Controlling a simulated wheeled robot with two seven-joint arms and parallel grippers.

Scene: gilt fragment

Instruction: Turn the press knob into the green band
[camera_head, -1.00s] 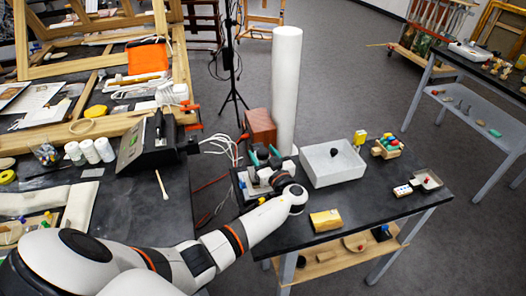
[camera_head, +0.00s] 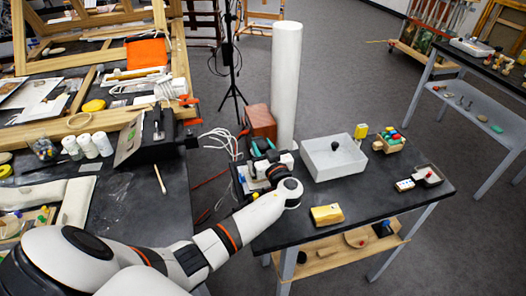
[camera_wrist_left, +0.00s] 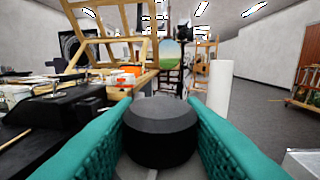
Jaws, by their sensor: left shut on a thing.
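The press knob (camera_wrist_left: 162,132) is a dark, faceted, round knob in the left wrist view. It sits between the teal pads of my left gripper (camera_wrist_left: 160,125), which is shut on it from both sides. In the head view my left gripper (camera_head: 264,149) is at the small black-and-white press (camera_head: 243,177) on the back left of the right-hand table. The wrist and fingers cover most of the press there. The green band does not show in either view. My right gripper is not in view.
A white open tray (camera_head: 333,172) stands just right of the press. A yellow block (camera_head: 327,215) lies in front. A reddish-brown box (camera_head: 259,121) and a tall white cylinder (camera_head: 285,85) stand behind. Loose cables (camera_head: 222,143) hang in the gap to the left bench.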

